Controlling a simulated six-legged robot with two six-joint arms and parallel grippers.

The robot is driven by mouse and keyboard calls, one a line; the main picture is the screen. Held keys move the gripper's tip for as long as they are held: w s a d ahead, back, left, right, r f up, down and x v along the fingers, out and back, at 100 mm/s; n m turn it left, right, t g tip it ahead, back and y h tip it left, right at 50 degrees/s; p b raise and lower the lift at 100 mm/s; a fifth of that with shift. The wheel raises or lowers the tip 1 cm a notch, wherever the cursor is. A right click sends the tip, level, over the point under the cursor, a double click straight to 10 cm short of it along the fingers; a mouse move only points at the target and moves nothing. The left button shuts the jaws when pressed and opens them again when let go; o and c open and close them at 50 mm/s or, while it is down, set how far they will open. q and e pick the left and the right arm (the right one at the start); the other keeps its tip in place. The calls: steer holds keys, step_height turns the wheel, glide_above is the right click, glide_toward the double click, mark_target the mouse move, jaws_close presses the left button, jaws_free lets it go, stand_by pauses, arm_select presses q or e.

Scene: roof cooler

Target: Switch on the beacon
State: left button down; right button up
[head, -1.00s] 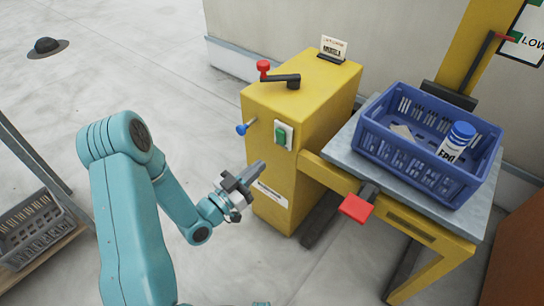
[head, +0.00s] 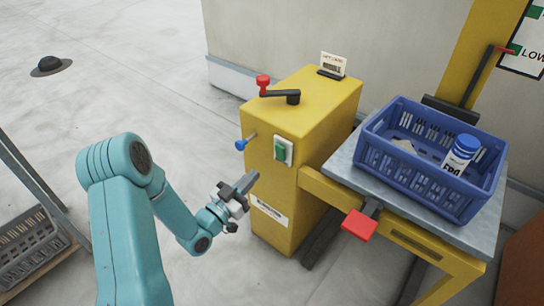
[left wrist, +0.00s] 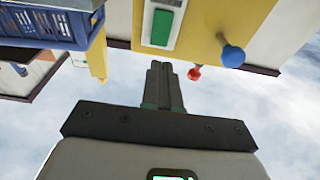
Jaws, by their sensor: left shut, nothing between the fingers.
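A yellow cabinet (head: 285,190) stands mid-picture in the head view. On its front is a green rocker switch (head: 281,150) in a pale plate, and it also shows at the top of the left wrist view (left wrist: 161,27). A blue-knobbed lever (head: 241,144) sticks out left of the switch; its knob is also in the left wrist view (left wrist: 232,56). My left gripper (head: 250,180) is shut and empty, in front of the cabinet, below and left of the switch, apart from it. No thing marked as a beacon can be made out. My right gripper is not in view.
A red-knobbed crank (head: 280,95) and a small sign card (head: 333,65) are on the cabinet top. A red pedal-like tab (head: 359,224) juts out below the table.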

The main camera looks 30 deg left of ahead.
mark_target(279, 149)
arm_select(q)
steer(key=w, duration=0.3)
steer(key=w+r, duration=0.1)
steer(key=w, duration=0.5)
steer(key=shift+w+d+r, duration=0.2)
steer(key=shift+d+r, duration=0.1)
steer(key=shift+d, duration=0.1)
steer(key=shift+w+r+g+p, duration=0.3)
steer(key=shift+r+p, duration=0.1)
steer(key=shift+r, duration=0.1)
steer(key=shift+f, duration=0.25)
